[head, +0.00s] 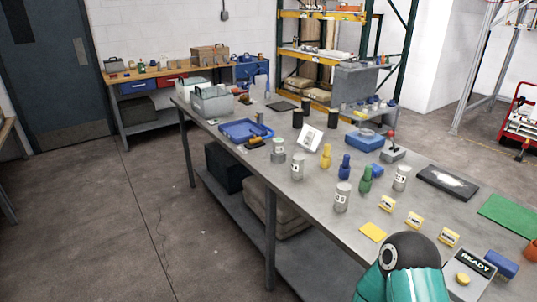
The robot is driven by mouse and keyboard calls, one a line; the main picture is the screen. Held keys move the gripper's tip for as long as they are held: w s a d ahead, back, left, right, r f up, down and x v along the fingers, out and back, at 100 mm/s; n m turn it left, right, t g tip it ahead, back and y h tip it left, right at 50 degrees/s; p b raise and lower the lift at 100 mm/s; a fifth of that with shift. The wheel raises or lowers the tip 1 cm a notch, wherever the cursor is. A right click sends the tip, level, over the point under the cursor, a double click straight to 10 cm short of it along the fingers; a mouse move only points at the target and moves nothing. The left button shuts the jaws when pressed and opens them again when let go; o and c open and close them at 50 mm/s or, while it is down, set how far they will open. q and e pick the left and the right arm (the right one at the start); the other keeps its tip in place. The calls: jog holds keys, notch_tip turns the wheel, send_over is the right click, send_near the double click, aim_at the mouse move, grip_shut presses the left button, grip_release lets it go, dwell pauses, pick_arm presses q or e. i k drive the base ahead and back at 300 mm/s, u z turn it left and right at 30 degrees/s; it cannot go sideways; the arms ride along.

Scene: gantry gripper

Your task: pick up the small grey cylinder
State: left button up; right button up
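Several grey cylinders with white number labels stand upright on the long grey table (330,235) in the head view. One grey cylinder (342,198) is near the front edge, and another grey cylinder (297,168) is further back along that edge. A third grey cylinder (401,178) stands to the right, and one with a greenish top (278,151) is further back. I cannot tell which one is the small grey cylinder. Neither of my grippers shows; only a teal and black part of my arm is at the bottom edge.
Blue figures (345,167), a yellow figure (325,156) and a green figure (365,181) stand between the cylinders. A READY panel (470,274) is at bottom right. A blue tray (245,131) lies further back.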

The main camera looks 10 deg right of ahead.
aim_at(277, 142)
jog(key=z, duration=0.15)
jog(key=i, duration=0.95)
jog(key=u, duration=0.05)
